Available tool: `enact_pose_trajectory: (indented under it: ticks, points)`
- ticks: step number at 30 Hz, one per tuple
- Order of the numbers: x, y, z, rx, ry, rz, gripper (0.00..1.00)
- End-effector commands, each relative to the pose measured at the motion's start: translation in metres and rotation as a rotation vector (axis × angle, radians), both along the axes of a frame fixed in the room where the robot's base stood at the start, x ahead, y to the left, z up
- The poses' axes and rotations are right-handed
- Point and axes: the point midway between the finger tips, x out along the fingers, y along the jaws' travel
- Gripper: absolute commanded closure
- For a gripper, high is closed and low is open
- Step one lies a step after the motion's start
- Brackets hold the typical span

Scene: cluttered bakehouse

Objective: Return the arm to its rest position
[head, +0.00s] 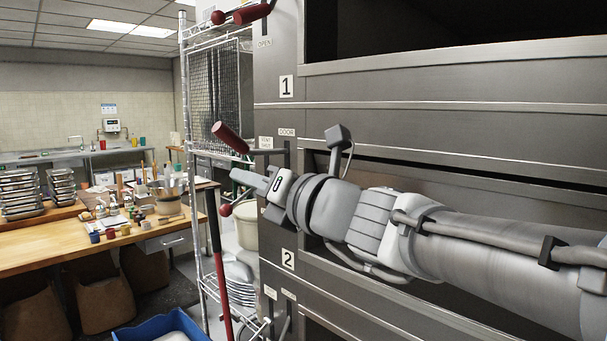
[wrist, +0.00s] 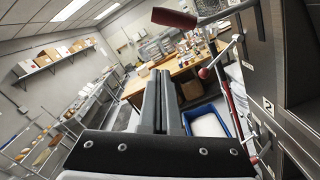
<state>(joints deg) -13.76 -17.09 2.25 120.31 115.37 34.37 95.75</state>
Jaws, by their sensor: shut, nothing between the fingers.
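My arm stretches in from the right across the front of the steel oven (head: 450,82) in the head view. My gripper (head: 236,175) is at its left end, pointing left, with its fingers beside the oven's left edge. It is close to the red-handled levers (head: 231,137), but I cannot tell whether it touches them. In the wrist view my gripper (wrist: 157,75) has its two grey fingers together with nothing between them. A red handle (wrist: 175,17) shows just beyond the fingertips at the top.
A wire rack (head: 190,100) stands left of the oven. A wooden table (head: 40,243) with stacked trays and jars is further left. A blue crate (head: 130,333) sits low in front; it also shows in the wrist view (wrist: 228,112). Shelves (wrist: 45,65) line the far wall.

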Motion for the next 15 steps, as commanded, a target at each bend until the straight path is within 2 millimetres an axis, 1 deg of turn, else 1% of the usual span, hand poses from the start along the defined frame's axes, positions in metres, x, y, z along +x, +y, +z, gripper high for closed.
enact_pose_trajectory:
  ticks: [3,8,11,14,15]
  points:
    - [-0.009,-0.009,0.000,0.000,-0.002,0.000,1.00]
    - [-0.015,-0.014,-0.003,-0.032,-0.021,0.003,1.00]
    - [-0.024,-0.016,-0.012,-0.152,-0.095,0.020,1.00]
    - [-0.038,-0.020,-0.031,-0.368,-0.230,0.057,1.00]
    - [-0.045,-0.022,-0.042,-0.472,-0.293,0.079,1.00]
